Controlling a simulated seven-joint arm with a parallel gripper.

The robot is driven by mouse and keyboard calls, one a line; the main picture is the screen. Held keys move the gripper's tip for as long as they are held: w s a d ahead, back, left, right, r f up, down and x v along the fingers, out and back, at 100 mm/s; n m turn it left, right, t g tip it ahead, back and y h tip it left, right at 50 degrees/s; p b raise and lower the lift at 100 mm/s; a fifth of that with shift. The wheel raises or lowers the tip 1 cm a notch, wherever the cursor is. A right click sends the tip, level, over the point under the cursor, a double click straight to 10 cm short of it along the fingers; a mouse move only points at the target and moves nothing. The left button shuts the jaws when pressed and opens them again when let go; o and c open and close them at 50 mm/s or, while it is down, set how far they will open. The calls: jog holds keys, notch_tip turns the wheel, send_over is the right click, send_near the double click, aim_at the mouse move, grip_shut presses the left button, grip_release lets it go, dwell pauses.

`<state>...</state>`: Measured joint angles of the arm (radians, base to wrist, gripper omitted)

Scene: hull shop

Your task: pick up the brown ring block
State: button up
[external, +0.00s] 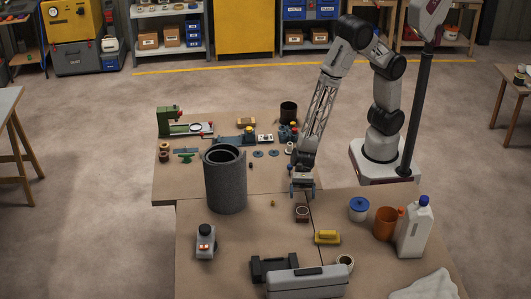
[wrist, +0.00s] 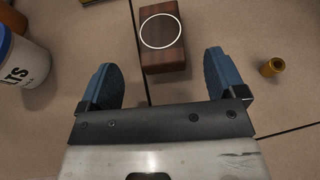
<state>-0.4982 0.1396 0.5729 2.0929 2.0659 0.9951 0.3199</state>
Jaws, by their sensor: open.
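The brown ring block (wrist: 165,58) is a dark wooden block with a thin white ring on its top face. It lies at the top middle of the wrist view, beyond my fingertips and roughly in line with the gap between them. In the external view the block (external: 302,214) sits on the near table, just in front of my gripper (external: 303,189). In the wrist view my gripper (wrist: 160,78) has its two blue fingers spread apart with only bare table between them. The gripper points down and is apart from the block.
A small brass piece (wrist: 271,67) lies right of the block. A white tub with a blue lid (wrist: 27,62) stands left in the wrist view. In the external view, a yellow block (external: 327,238), an orange cup (external: 385,223), a white bottle (external: 414,230) and a tall grey cylinder (external: 225,185) stand around.

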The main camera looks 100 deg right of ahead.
aim_at(302, 210)
jog(key=shift+x, duration=1.15)
jog(key=shift+x, duration=2.65)
jog(key=shift+w, duration=0.1)
jog(key=c, duration=1)
